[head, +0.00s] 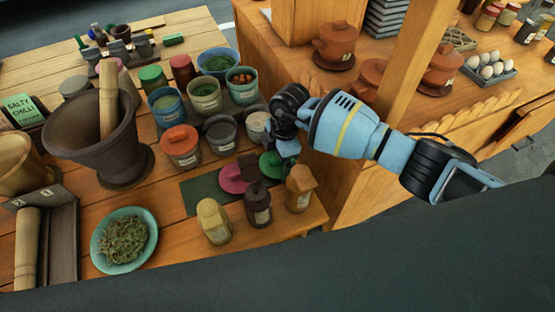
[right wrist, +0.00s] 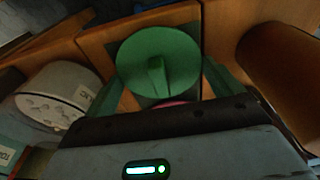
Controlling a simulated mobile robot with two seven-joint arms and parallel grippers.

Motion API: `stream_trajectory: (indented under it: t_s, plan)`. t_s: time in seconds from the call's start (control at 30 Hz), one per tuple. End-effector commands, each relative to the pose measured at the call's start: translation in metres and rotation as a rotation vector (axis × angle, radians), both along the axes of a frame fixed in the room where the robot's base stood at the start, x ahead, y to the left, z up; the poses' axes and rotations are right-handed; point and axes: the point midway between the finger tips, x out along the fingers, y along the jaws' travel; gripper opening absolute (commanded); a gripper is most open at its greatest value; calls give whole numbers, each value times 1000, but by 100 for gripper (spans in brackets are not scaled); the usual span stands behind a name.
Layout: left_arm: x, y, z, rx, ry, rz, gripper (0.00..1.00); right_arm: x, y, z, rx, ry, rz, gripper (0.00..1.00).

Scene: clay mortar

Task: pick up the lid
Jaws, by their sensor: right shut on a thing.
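A green lid (head: 272,165) with a raised bar handle is at the dark green mat's right end, partly hidden by my right gripper (head: 287,148). In the right wrist view the round green lid (right wrist: 158,62) lies in front of the gripper, its handle facing the camera. My right gripper is shut on this lid; the exact contact at the fingertips is hard to see. A pink lid (head: 234,179) lies beside it on the mat (head: 203,191). My left gripper is not in view.
Bottles (head: 258,203) stand in front. A stone mortar (head: 98,140) and a herb plate (head: 124,240) are at left. A wooden post (head: 412,60) rises at right.

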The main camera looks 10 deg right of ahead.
Motion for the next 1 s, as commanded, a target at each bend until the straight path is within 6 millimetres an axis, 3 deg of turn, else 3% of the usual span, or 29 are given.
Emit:
stream_trajectory:
  t_s: [0.17,0.4,0.6,1.0]
  plan:
    - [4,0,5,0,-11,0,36,1,0,18,1,-4,0,70]
    - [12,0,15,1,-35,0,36,2,0,64,2,-8,1,70]
    - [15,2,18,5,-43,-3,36,1,0,91,1,-4,-1,70]
    - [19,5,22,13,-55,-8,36,1,0,113,0,-5,-1,70]
